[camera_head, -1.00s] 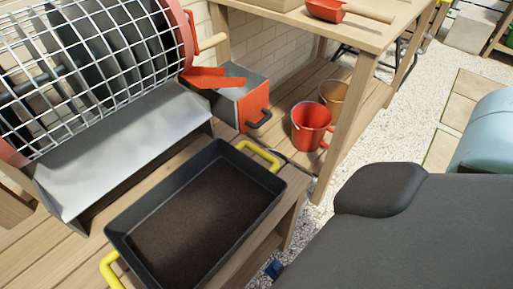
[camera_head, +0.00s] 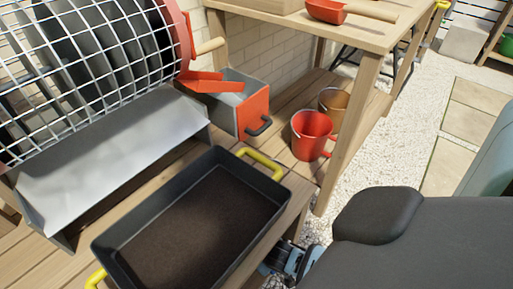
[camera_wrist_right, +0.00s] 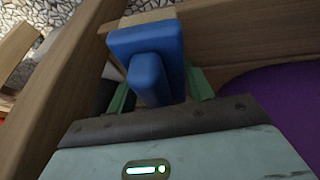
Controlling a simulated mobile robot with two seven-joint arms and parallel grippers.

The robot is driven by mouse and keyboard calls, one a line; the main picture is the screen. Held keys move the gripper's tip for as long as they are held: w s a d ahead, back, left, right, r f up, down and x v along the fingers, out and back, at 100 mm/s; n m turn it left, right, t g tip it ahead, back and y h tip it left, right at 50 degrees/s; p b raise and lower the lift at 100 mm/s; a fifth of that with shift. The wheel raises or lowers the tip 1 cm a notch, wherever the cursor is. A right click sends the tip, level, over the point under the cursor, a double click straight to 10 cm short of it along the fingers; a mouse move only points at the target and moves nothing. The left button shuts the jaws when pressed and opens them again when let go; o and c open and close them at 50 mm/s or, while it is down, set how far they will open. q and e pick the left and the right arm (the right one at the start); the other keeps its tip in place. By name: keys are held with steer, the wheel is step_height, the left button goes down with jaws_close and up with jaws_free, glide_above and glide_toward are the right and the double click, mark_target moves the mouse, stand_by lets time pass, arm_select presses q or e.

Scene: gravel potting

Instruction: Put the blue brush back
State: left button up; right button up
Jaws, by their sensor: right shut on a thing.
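The blue brush (camera_wrist_right: 148,52) shows in the right wrist view as a blue block with a rounded blue part in front and a pale wooden strip at its top. My right gripper (camera_wrist_right: 162,90) is shut on it, with a green finger on either side. The brush's far end and bristles are hidden. In the head view my right gripper (camera_head: 290,259) shows only in part, low beside the right edge of the wooden bench, largely covered by my dark body. My left gripper is in neither view.
A black tray of soil (camera_head: 200,215) with yellow handles sits on the bench (camera_head: 285,215). A wire drum (camera_head: 90,60) and grey chute (camera_head: 115,165) stand left. Red (camera_head: 312,135) and brown (camera_head: 334,103) buckets stand behind. Wooden beams (camera_wrist_right: 60,85) flank the brush closely.

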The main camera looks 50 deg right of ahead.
steer(key=shift+w+d, duration=0.1)
steer(key=shift+w, duration=0.25)
steer(key=w, duration=0.1)
steer(key=w+d+b, duration=0.1)
steer(key=w, duration=0.1)
steer(key=shift+w+d+f+b, duration=0.1)
steer(key=shift+w+f+b, duration=0.05)
steer(key=shift+b, duration=0.15)
steer(key=shift+w, duration=0.1)
steer(key=shift+f, duration=0.3)
steer(key=o, duration=1)
